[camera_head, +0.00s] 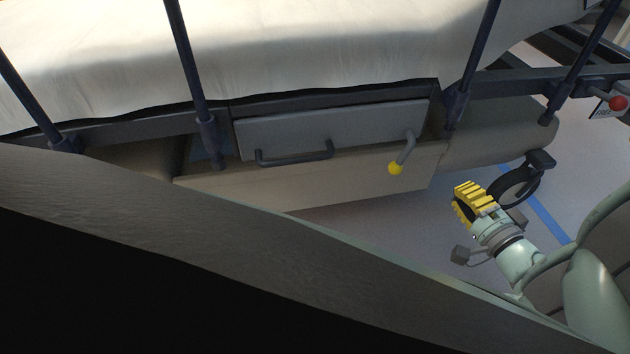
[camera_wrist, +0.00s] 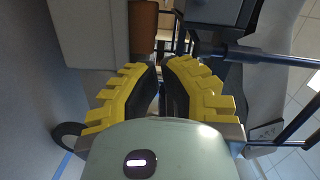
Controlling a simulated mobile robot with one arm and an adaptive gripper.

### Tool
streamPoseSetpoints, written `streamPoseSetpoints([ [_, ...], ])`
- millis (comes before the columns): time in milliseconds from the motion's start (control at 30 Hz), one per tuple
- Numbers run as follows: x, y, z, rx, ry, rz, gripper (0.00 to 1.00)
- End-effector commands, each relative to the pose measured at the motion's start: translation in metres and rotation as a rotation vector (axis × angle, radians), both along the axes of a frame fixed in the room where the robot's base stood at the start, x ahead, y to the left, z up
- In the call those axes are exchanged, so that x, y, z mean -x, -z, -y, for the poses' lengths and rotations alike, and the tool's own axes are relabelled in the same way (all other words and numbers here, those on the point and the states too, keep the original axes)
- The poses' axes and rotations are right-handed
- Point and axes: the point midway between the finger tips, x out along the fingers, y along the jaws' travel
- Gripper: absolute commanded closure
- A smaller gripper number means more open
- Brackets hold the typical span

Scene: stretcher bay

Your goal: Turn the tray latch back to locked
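The tray latch (camera_head: 403,154) is a short grey lever with a yellow ball at its end. It sits at the right end of the grey tray front (camera_head: 350,125) under the stretcher and hangs down, tilted a little to the left. My gripper (camera_head: 458,199), with yellow ribbed fingers, is right of and below the yellow ball in the head view, apart from it. In the wrist view the fingertips (camera_wrist: 161,67) are close together with nothing held between them. I cannot make out the latch in the wrist view.
A dark bar handle (camera_head: 294,156) is on the tray front, left of the latch. Dark rail posts (camera_head: 190,60) stand along the mattress (camera_head: 300,45). A black caster (camera_head: 517,187) is just right of my gripper. A red knob (camera_head: 618,103) is at far right. Floor below the tray is clear.

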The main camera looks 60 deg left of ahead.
Motion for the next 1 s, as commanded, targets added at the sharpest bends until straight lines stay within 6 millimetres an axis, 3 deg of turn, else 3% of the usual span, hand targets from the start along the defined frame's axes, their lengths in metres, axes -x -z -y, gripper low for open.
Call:
streamPoseSetpoints([
  [533, -0.022, 0.006, -0.095, -0.001, -0.012, 0.001, 1.00],
  [1000, 0.011, 0.013, -0.112, -0.002, -0.008, -0.002, 1.00],
])
